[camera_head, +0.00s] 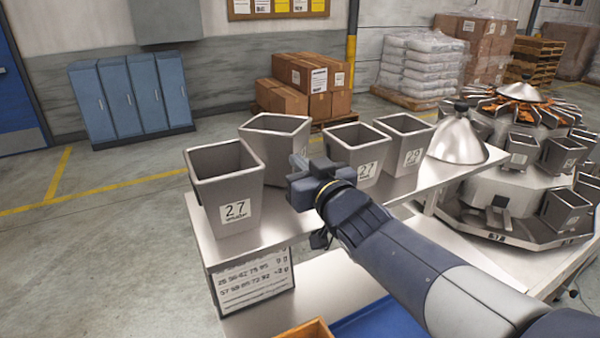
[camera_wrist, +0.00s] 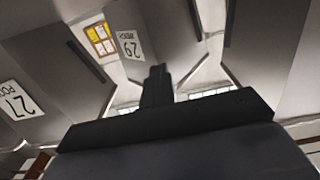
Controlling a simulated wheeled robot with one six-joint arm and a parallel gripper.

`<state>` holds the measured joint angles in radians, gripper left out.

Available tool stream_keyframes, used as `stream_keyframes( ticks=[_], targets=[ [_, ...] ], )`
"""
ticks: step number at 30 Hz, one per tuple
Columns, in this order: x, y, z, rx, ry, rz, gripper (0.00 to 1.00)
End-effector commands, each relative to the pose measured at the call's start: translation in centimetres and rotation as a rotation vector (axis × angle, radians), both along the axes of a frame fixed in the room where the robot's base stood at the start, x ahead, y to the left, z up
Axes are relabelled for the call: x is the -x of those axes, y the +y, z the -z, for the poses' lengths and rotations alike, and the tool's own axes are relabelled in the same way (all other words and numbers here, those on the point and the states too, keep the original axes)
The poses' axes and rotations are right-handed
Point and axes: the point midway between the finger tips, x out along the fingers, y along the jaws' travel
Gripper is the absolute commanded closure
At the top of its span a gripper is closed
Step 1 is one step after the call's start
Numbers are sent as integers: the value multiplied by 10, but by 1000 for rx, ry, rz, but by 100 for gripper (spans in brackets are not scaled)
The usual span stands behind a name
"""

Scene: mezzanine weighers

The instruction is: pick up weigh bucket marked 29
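The bucket marked 29 shows upside down in the wrist view (camera_wrist: 165,25). It seems to be the grey back-left bucket (camera_head: 275,135) on the steel bench, whose label is hidden from the head camera behind my gripper. My gripper (camera_head: 298,163) is in front of this bucket, over the bench. In the wrist view its dark fingers (camera_wrist: 157,82) look close together, with nothing seen between them. I cannot tell from these views whether it touches the bucket.
Buckets marked 27 stand front left (camera_head: 225,180) and to the right (camera_head: 352,152) of my gripper. A steel cone (camera_head: 456,140) stands at the bench's (camera_head: 240,236) right end. A multihead weigher (camera_head: 510,190) is farther right.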

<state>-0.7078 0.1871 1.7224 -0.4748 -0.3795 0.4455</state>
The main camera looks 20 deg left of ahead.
Motion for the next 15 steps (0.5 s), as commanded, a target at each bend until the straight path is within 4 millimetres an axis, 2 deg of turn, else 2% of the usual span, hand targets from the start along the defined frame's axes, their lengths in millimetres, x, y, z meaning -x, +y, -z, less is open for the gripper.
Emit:
stream_keyframes(
  ticks=[1,6,12,15],
  targets=[
    [0,0,-15,-2,-4,-1,100],
    [0,0,-50,0,-3,-1,100],
    [0,0,-69,4,2,0,100],
    [0,0,-72,2,3,0,100]
  ],
)
